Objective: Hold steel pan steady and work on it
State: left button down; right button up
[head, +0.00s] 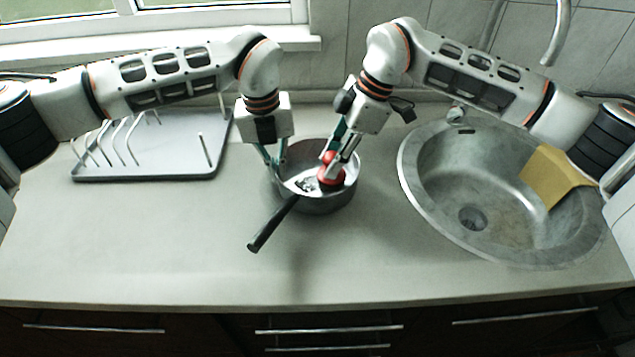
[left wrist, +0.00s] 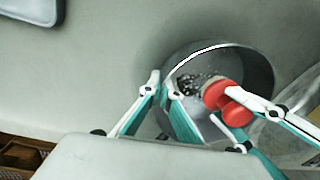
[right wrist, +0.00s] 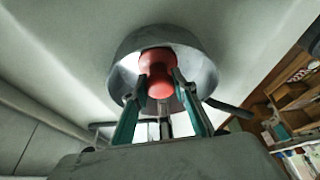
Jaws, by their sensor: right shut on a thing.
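The steel pan (head: 325,203) stands on the counter, its black handle (head: 270,225) pointing toward the front left. The pan also shows in the left wrist view (left wrist: 255,68) and in the right wrist view (right wrist: 203,72). Dark specks (head: 307,185) lie on its inner bottom. My right gripper (right wrist: 159,84) is shut on a red, waisted scrubber-like tool (right wrist: 157,62), held inside the pan. Its lower end is near or on the pan's bottom; contact is unclear. My left gripper (left wrist: 162,84) is at the pan's left rim, fingertips close together around the wall; its grip is unclear.
A grey dish rack (head: 150,172) stands to the left at the back. A round steel sink (head: 425,215) is to the right, with a yellow cloth (head: 550,178) over its edge and a tap (head: 558,35) behind. The front counter is clear.

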jog(key=shift+s+d+f, duration=0.35)
jog(key=shift+d+f, duration=0.05)
jog(key=shift+s+a, duration=0.5)
jog(key=shift+s, duration=0.3)
jog(key=shift+s+a, duration=0.45)
jog(key=shift+s, duration=0.35)
jog(key=shift+c, duration=0.4)
jog(key=shift+w+a+r, duration=0.1)
jog(key=shift+w+a, duration=0.5)
jog(key=shift+a, duration=0.35)
jog(key=shift+w+a+r, duration=0.1)
jog(key=shift+w+a, duration=0.45)
jog(key=shift+a, duration=0.45)
jog(key=shift+w+a+r, duration=0.1)
jog(key=shift+w+a, duration=0.5)
jog(key=shift+a, duration=0.35)
jog(key=shift+s+d+r, duration=0.1)
jog(key=shift+s+d, duration=0.45)
jog(key=shift+d, duration=0.4)
jog(key=shift+s+d+f, duration=0.1)
jog(key=shift+s+d, duration=0.4)
jog(key=shift+d, duration=0.5)
jog(key=shift+s+d+r, duration=0.1)
jog(key=shift+s+d, duration=0.45)
jog(key=shift+d, duration=0.4)
notch_tip(320, 180, up, 13)
jog(key=shift+d, duration=0.1)
